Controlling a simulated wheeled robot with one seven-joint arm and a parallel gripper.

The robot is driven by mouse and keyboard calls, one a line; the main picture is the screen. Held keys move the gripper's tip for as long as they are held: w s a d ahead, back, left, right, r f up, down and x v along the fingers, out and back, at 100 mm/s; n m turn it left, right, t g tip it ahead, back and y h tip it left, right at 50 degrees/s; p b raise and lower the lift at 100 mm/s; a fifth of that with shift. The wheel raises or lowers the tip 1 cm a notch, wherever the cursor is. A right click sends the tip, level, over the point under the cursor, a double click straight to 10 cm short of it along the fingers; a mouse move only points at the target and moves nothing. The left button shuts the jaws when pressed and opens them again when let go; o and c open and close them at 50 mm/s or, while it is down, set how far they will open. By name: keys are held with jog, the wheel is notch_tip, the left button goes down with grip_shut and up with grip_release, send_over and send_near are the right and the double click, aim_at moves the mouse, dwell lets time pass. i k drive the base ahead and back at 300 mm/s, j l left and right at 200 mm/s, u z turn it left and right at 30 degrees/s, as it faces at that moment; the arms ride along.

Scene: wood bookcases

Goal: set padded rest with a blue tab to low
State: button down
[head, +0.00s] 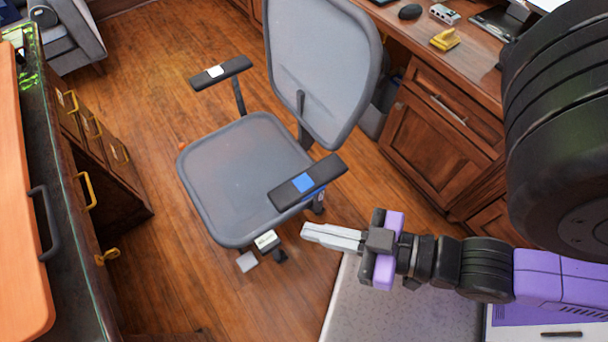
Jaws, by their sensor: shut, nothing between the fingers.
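The padded rest with a blue tab (307,182) is the black armrest on the near right side of a grey office chair (245,165). Its blue tab (303,182) lies across the middle of its top. The other armrest (221,72), with a white tab, is on the far left side of the chair. Only a short piece of the near armrest's post shows below it. My gripper (304,233) is shut and empty, pointing left, just below the blue-tab armrest in the picture and apart from it.
A wooden desk (440,125) with drawers stands behind the chair at right, with a yellow object (445,40) on top. A dark cabinet with yellow handles (85,190) is at left. A pale speckled surface (400,315) lies below my arm. Wood floor (165,125) is open left of the chair.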

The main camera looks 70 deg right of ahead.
aim_at(313, 181)
jog(key=j+z, duration=0.35)
jog(key=j, duration=0.25)
jog(key=k+j+z, duration=0.1)
jog(key=j+z, duration=0.2)
jog(key=j, duration=0.3)
